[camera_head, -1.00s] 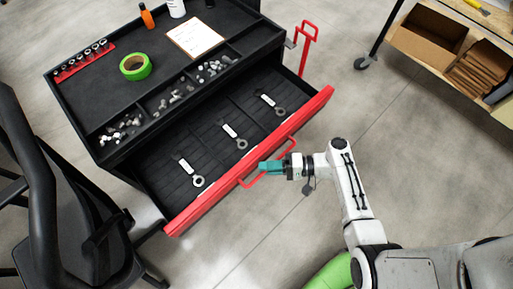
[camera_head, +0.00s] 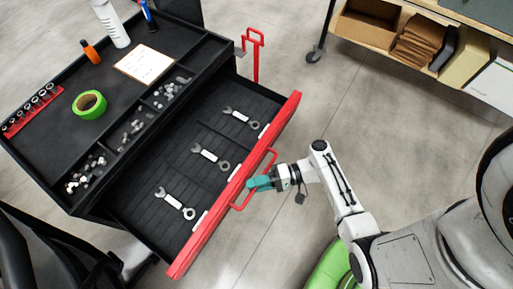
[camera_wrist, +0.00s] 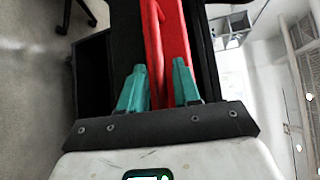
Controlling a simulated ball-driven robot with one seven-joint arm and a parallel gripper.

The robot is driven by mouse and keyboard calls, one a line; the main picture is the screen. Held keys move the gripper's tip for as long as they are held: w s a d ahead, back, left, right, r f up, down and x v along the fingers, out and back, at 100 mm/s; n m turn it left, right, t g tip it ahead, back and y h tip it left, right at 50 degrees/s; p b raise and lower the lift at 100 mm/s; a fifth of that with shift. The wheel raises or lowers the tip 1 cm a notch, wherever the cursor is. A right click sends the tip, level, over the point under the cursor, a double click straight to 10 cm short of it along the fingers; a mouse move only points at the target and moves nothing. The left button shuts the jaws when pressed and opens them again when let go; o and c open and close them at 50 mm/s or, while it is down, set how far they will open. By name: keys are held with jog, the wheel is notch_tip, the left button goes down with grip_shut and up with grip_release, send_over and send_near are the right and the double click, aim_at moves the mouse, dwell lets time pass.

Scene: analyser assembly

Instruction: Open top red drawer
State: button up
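The top drawer with its red front (camera_head: 210,222) is pulled well out of the black tool cabinet (camera_head: 60,140). Its inside shows several wrenches on a black liner. A red bar handle (camera_head: 268,165) stands out from the front. My gripper (camera_head: 258,184) has its teal fingers at the middle of this handle. In the wrist view the fingers (camera_wrist: 158,85) stand apart, one on each side of the red handle (camera_wrist: 153,40), with a gap showing on the right. Whether the left finger touches the bar is unclear.
On the cabinet top are green tape (camera_head: 89,104), a clipboard (camera_head: 142,63), a socket rail (camera_head: 32,110) and trays of small hardware. A black chair (camera_head: 45,250) stands at lower left. A wooden shelf unit (camera_head: 400,40) is at upper right.

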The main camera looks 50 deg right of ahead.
jog(key=b+v, duration=0.2)
jog(key=v, duration=0.8)
jog(key=shift+s+d+r, duration=0.15)
jog(key=shift+s+d, duration=0.05)
jog(key=shift+d, duration=0.1)
dwell(0.4)
